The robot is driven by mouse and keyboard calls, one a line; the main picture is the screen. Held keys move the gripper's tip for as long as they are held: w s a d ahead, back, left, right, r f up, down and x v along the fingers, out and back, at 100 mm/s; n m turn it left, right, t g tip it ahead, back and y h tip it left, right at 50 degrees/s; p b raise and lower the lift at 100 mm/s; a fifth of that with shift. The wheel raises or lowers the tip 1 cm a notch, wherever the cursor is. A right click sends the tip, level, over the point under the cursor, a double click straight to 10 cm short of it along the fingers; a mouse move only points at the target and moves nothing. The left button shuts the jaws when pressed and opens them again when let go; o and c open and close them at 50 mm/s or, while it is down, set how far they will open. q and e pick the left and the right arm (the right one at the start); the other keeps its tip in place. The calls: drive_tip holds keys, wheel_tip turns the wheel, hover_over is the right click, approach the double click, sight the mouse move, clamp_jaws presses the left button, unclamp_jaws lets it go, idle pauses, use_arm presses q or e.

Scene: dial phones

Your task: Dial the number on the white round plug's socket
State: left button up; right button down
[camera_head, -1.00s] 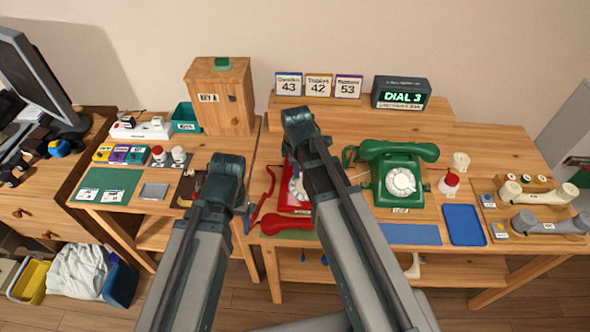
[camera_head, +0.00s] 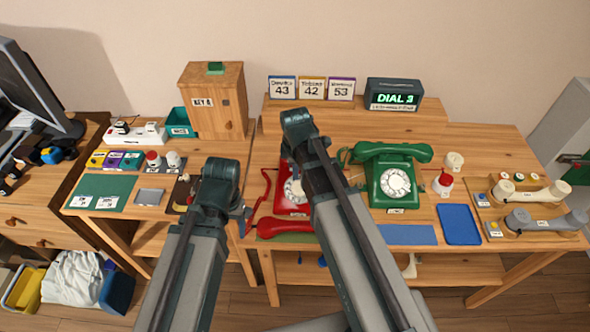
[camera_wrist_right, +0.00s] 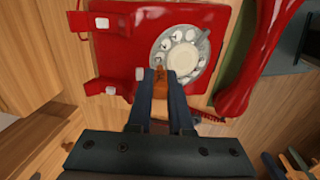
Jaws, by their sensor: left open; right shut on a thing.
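The red dial phone (camera_head: 292,197) stands left of centre, partly hidden by my right arm. Its pale dial shows in the right wrist view (camera_wrist_right: 180,55). Its red handset (camera_head: 285,227) lies off the body, in front. My right gripper (camera_wrist_right: 160,88) is shut on a small orange-brown piece (camera_wrist_right: 159,86), whose tip is at the dial's lower left edge; contact is unclear. My left gripper (camera_head: 236,215) is open, left of the red phone. A white power strip (camera_head: 135,133) with plugs lies at the back left; its details are too small to read.
A lit display (camera_head: 394,97) reads DIAL 3. Number cards 43 (camera_head: 282,88), 42 (camera_head: 311,88) and 53 (camera_head: 341,88) stand at the back. A green phone (camera_head: 395,180) stands to the right, near a blue tray (camera_head: 460,224). A wooden box (camera_head: 214,105) stands back left.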

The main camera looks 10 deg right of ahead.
drive_tip(key=shift+s+d, duration=0.1)
drive_tip(key=shift+d, duration=0.5)
drive_tip(key=shift+s+d, duration=0.25)
drive_tip(key=shift+d, duration=0.25)
drive_tip(key=shift+s+d, duration=0.1)
drive_tip(key=shift+s+d+f, duration=0.15)
drive_tip(key=shift+s+d, duration=0.2)
drive_tip(key=shift+s, duration=0.1)
idle(0.3)
